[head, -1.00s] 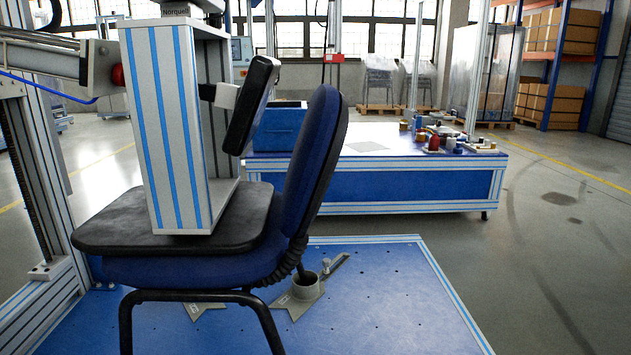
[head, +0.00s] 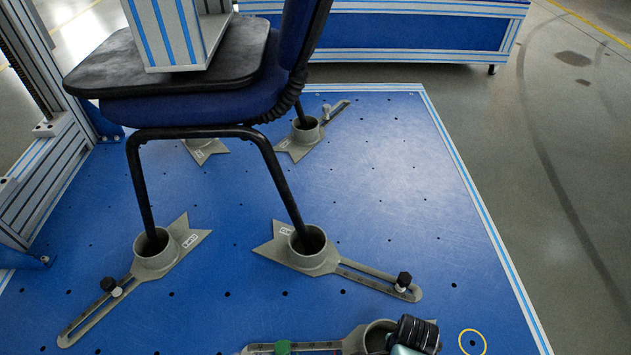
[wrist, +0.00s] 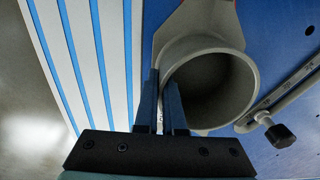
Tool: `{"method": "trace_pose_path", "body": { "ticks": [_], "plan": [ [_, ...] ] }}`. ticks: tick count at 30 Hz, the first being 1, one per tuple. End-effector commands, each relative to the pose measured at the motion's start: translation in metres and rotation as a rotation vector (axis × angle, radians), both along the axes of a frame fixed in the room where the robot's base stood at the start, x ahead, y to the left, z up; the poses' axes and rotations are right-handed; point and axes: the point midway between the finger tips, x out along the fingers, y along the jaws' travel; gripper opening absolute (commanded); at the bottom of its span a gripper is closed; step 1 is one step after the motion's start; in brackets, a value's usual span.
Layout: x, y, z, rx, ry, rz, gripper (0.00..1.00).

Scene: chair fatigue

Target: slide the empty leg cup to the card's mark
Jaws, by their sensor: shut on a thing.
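The empty leg cup (head: 352,340) is a grey ring on a slotted bar with a green knob, low in the head view and partly cut off. In the wrist view the cup (wrist: 215,118) is large and its inside is empty. My gripper (wrist: 165,95) is shut on the cup's wall, one finger outside and one inside the rim. In the head view my gripper (head: 412,335) is at the cup's right side, its fingertips hidden. A yellow ring (head: 472,342) circles a hole in the blue plate, right of my gripper. I see no card now.
A blue chair (head: 190,105) stands with legs in other grey cups, including one nearby (head: 312,250). That cup's bar and black knob (wrist: 280,135) lie close to the empty cup. The plate's striped edge (head: 510,265) runs at right. Open plate lies right of the chair.

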Motion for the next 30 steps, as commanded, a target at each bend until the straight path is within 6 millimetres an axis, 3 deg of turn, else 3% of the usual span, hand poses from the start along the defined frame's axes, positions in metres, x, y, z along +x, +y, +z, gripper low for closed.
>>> {"method": "trace_pose_path", "body": {
  "ticks": [30],
  "plan": [
    [0.002,-0.053,0.0,-0.004,-0.001,-0.005,0.0]
  ]
}}
